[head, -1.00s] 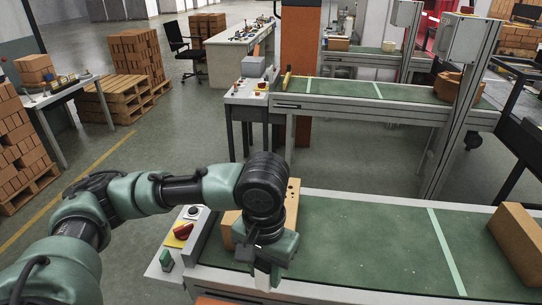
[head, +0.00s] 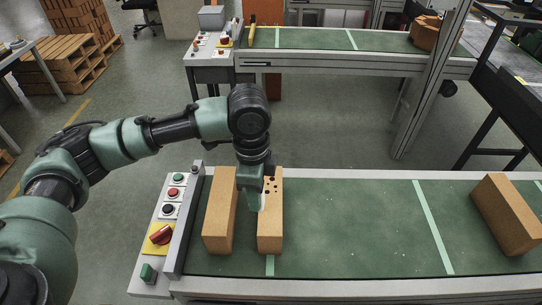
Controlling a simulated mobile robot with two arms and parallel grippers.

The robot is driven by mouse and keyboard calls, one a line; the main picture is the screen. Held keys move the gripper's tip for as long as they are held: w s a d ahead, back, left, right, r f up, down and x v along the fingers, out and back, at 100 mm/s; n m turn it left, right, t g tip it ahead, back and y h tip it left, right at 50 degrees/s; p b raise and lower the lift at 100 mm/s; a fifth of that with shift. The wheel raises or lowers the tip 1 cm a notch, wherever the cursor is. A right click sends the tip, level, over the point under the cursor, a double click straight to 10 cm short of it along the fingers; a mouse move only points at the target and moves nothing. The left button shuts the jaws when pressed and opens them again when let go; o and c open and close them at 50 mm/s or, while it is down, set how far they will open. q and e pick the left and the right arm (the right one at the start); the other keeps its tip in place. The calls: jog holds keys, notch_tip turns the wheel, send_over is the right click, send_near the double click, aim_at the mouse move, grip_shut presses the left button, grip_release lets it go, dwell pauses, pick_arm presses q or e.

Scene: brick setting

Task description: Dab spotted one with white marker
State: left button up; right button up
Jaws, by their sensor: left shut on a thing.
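The spotted brick (head: 269,232) is orange-brown with several dark spots on its far end. It lies lengthwise on the green conveyor belt, over a pale stripe. My left gripper (head: 257,196) points down over the far half of this brick and is shut on a slim whitish thing, seemingly the white marker (head: 262,201). I cannot tell whether its tip touches the brick. A plain brick (head: 219,218) without visible spots lies just left, with a narrow gap between. Another plain brick (head: 505,217) lies tilted at the belt's right. My right gripper is not in view.
A control panel (head: 160,234) with buttons and a red knob on yellow stands at the belt's left end, beside a grey raised bar (head: 184,232). The belt's middle (head: 345,225) is clear. A second conveyor (head: 340,42) runs behind, with a post at right.

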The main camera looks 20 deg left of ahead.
pick_arm(q)
jog(key=w+d+r+m+p, duration=0.15)
jog(key=w+m+p, duration=0.5)
jog(key=m, duration=0.95)
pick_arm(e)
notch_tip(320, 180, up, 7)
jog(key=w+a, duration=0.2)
pick_arm(q)
jog(key=shift+m+y, duration=0.3)
jog(key=shift+m, duration=0.1)
jog(key=f+b, duration=0.1)
jog(key=b, duration=0.1)
jog(key=f+b, duration=0.2)
jog(key=b, duration=0.1)
jog(key=f+b, duration=0.2)
jog(key=b, duration=0.1)
jog(key=shift+w+a+f, duration=0.2)
jog(key=shift+w+f, duration=0.05)
jog(key=shift+w, duration=0.1)
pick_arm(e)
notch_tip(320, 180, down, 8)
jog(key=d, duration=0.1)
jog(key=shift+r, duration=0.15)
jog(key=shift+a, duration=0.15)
pick_arm(q)
jog(key=shift+f, duration=0.45)
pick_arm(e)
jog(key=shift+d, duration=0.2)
